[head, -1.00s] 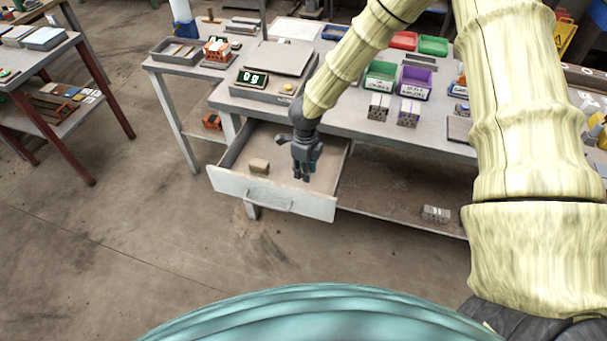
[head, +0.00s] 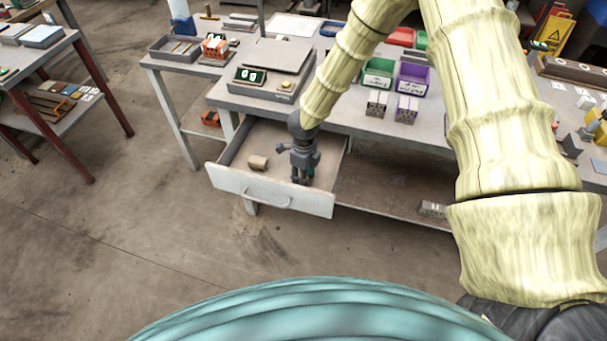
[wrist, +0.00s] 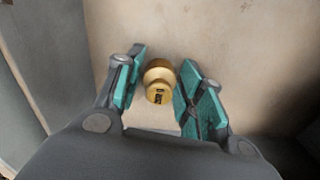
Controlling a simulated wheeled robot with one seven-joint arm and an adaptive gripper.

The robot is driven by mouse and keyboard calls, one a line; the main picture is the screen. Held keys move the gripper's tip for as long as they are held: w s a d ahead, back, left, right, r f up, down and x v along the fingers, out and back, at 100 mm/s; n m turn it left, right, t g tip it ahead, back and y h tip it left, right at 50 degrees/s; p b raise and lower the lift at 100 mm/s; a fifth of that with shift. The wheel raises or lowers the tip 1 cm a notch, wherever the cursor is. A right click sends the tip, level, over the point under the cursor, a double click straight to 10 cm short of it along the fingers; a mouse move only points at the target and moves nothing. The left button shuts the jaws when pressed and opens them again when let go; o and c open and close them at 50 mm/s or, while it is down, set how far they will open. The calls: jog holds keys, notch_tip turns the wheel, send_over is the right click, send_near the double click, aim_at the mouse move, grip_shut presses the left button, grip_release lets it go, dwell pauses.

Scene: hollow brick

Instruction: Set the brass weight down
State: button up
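The brass weight (wrist: 160,83) shows between the teal finger pads of my gripper (wrist: 159,76) in the wrist view, with its dark-marked face toward the camera. The weight cannot be made out in the head view. Whether its underside touches the drawer floor is unclear.
A tan block (head: 258,162) lies in the drawer, left of my gripper. The drawer floor between them is bare. Green (head: 378,73) and purple (head: 412,78) bins stand on the workbench, right of my forearm.

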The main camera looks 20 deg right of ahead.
jog(key=shift+o, duration=0.2)
jog(key=shift+r, duration=0.1)
notch_tip(320, 180, up, 12)
jog(key=b, duration=0.2)
dwell(0.5)
dwell(1.1)
